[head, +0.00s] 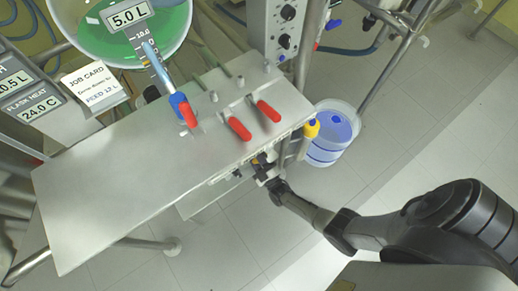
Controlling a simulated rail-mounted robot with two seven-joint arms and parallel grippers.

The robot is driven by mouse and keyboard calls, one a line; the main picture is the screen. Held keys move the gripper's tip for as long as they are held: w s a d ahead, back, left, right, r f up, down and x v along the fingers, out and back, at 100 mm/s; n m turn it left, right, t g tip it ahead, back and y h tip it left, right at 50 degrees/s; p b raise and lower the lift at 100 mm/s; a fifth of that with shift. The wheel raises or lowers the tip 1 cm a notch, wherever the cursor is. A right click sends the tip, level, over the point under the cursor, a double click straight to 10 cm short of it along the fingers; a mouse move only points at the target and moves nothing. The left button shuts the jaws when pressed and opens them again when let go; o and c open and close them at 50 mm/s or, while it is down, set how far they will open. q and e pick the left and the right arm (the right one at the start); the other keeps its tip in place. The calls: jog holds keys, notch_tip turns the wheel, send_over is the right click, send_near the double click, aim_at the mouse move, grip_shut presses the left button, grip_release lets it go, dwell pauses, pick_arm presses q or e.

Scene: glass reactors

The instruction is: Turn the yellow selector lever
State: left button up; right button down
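A small yellow part (311,129), which looks like the selector lever, sits at the right front edge of the steel bench (110,185). Its exact angle is hard to read from above. My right gripper (262,163) is at the bench's front edge, left of and nearer than the yellow part, and apart from it. Its fingers are small and dark against the fittings there, so I cannot tell whether they are open or shut. My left gripper is out of view.
A clear bucket with blue liquid (333,130) stands right of the yellow part. A green-filled vessel (150,35) is behind. Floor at front right is clear beside my arm.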

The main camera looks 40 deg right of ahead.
jog(key=shift+a+f+n, duration=0.1)
jog(key=shift+f+n, duration=0.05)
jog(key=shift+n, duration=0.35)
jog(key=c, duration=1.2)
grip_release()
jog(key=shift+s, duration=0.1)
jog(key=shift+s, duration=0.25)
jog(key=p+v, duration=0.1)
jog(key=v, duration=1.2)
jog(key=shift+s+f+p, duration=0.1)
jog(key=shift+f+p, duration=0.05)
jog(key=shift+p, duration=0.2)
